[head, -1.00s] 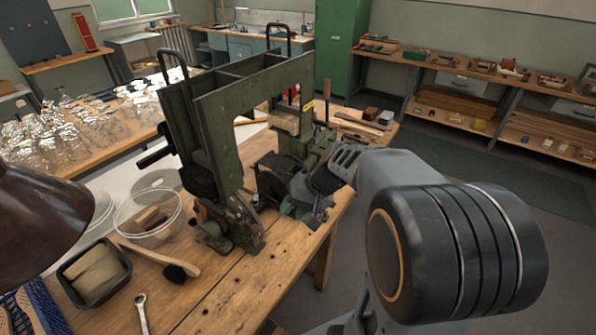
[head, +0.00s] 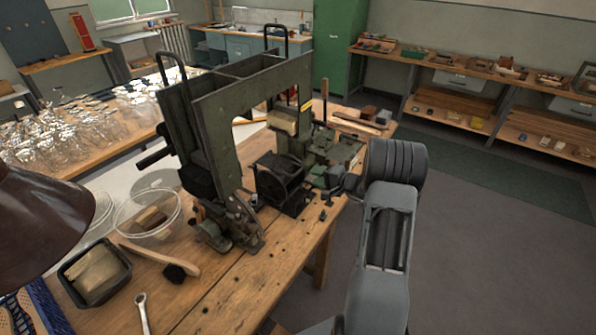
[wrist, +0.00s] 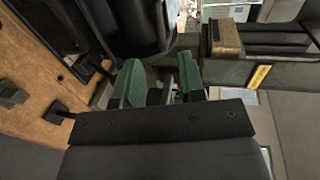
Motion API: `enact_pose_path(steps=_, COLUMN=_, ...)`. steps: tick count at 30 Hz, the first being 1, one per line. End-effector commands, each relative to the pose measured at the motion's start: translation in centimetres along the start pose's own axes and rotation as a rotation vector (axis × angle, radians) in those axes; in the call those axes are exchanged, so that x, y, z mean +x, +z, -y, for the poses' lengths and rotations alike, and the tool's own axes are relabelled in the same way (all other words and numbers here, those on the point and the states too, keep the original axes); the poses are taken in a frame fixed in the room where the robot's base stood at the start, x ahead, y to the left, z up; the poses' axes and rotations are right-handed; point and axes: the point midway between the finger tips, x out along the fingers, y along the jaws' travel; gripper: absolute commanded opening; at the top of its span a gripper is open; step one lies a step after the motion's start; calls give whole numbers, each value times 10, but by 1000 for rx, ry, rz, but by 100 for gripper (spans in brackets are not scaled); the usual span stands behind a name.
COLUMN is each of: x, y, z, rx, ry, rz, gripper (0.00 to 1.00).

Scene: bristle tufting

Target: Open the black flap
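The olive-green tufting machine (head: 252,85) stands on the wooden bench. A black open-sided housing (head: 281,180) sits low between its uprights; I cannot tell for sure which of its plates is the flap. In the wrist view a dark, rounded black part (wrist: 128,22) lies beyond my fingers at the top. My gripper (wrist: 160,84) has two green fingertips spread apart, with a gap and no clear object held between them. In the head view my gripper is small and partly hidden by my wrist, just right of the black housing. I cannot tell whether it touches anything.
A clear bowl (head: 148,216) with blocks, a brush (head: 165,262), a black tray (head: 95,275) and a wrench (head: 142,312) lie at the bench's left. A brown lamp shade (head: 38,225) hangs at the left edge. Floor right of the bench is open.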

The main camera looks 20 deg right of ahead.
Motion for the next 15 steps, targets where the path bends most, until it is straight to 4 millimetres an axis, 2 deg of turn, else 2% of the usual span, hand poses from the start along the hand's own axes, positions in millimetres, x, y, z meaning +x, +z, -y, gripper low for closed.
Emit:
enact_pose_path(steps=6, x=41, y=0, z=2, rx=0, ry=1, rz=3, gripper=37)
enact_pose_path(steps=15, x=76, y=1, z=1, rx=0, ry=1, rz=2, gripper=37)
